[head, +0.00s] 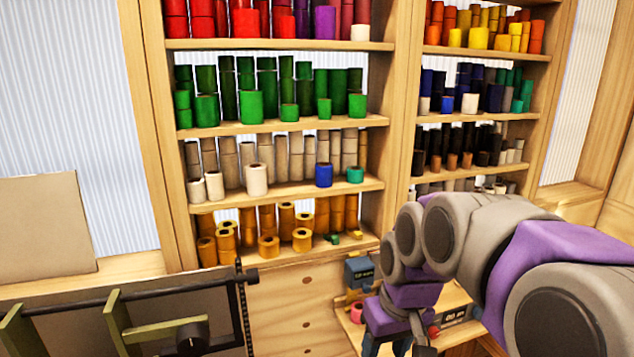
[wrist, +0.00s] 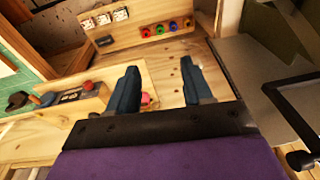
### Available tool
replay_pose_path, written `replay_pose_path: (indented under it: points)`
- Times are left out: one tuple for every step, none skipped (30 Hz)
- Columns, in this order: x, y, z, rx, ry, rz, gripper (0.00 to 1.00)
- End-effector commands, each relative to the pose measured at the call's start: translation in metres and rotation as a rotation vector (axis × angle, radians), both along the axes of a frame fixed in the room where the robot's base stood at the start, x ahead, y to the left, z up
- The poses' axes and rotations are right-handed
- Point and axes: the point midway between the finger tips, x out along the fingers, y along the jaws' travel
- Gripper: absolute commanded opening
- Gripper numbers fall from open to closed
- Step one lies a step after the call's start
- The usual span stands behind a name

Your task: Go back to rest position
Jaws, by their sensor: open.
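My gripper (wrist: 160,88) is open in the wrist view, with its two dark fingers apart and nothing held between them. It points down over a wooden surface (wrist: 185,52). In the head view my purple and grey arm reaches in from the right, bent downward in front of the shelves. The fingertips are hard to make out there. A small pink roll (head: 357,312) lies on the wooden surface near my wrist. A pink thing also shows beside the left finger in the wrist view (wrist: 149,100), partly hidden by it.
A wooden shelf unit (head: 280,46) holds several coloured foil rolls. A metal machine with a black bar (head: 140,297) stands at the lower left. A blue-grey box (head: 359,271) stands on the surface near my arm. A control box with a red button (wrist: 87,86) shows in the wrist view.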

Motion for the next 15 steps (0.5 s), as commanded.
replay_pose_path:
  points:
    - [-0.025,-0.001,-0.008,-0.010,0.024,-0.013,0.50]
    - [-0.038,-0.002,-0.013,-0.016,0.040,-0.024,0.50]
    - [-0.056,-0.003,-0.021,-0.025,0.062,-0.038,0.50]
    - [-0.069,-0.004,-0.026,-0.031,0.077,-0.049,0.50]
    - [-0.082,-0.006,-0.031,-0.036,0.092,-0.063,0.50]
    - [-0.101,-0.008,-0.040,-0.045,0.115,-0.081,0.50]
    - [-0.114,-0.009,-0.045,-0.050,0.127,-0.096,0.50]
    - [-0.128,-0.011,-0.052,-0.057,0.144,-0.113,0.50]
    - [-0.145,-0.013,-0.060,-0.066,0.165,-0.132,0.50]
    - [-0.157,-0.015,-0.065,-0.070,0.177,-0.147,0.50]
    - [-0.170,-0.017,-0.071,-0.075,0.192,-0.163,0.50]
    - [-0.184,-0.019,-0.078,-0.080,0.209,-0.184,0.50]
    - [-0.194,-0.020,-0.083,-0.085,0.220,-0.198,0.50]
    - [-0.204,-0.021,-0.088,-0.088,0.231,-0.212,0.50]
    - [-0.214,-0.023,-0.093,-0.093,0.241,-0.228,0.50]
